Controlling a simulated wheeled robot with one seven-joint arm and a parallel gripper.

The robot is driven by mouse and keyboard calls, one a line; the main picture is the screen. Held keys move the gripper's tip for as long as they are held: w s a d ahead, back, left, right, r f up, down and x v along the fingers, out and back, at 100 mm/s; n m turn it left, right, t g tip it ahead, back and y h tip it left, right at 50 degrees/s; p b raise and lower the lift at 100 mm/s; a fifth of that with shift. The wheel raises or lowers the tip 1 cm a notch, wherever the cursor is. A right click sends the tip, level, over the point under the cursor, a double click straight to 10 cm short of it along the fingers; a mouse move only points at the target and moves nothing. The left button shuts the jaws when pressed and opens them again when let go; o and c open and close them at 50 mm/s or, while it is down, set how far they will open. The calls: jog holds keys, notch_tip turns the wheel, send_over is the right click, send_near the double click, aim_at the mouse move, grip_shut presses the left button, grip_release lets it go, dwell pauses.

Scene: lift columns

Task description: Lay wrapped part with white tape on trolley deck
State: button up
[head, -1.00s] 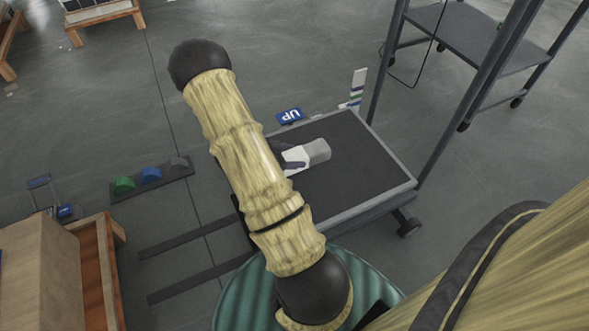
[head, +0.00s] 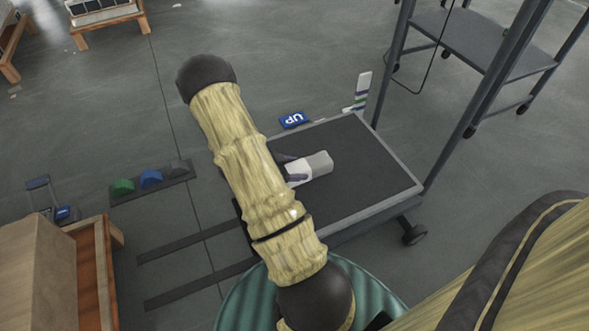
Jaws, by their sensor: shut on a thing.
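The wrapped part (head: 320,161) is a small grey block with a white band of tape (head: 299,170) at its left end. It shows over the dark trolley deck (head: 365,170), left of the deck's middle. My gripper (head: 292,168) is shut on the taped end, with its dark fingers on either side. My arm hides most of the gripper and the deck's left side. I cannot tell whether the part touches the deck.
A blue "UP" sign (head: 294,119) and a striped white post (head: 361,92) stand behind the deck. A tall grey rack (head: 470,40) rises at the right. Green, blue and grey blocks (head: 151,177) sit on a strip at the left. The deck's right half is clear.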

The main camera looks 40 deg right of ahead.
jog(key=o, duration=1.5)
jog(key=shift+f, duration=0.1)
jog(key=shift+a+r, duration=0.1)
jog(key=shift+r, duration=0.1)
jog(key=p+v, duration=0.6)
jog(key=v, duration=0.4)
jog(key=shift+w+a+r+p, duration=0.1)
jog(key=shift+a+r+p, duration=0.15)
jog(key=shift+r+p, duration=0.05)
jog(key=shift+w+a+r, duration=0.1)
jog(key=shift+w+a, duration=0.05)
jog(key=shift+a, duration=0.4)
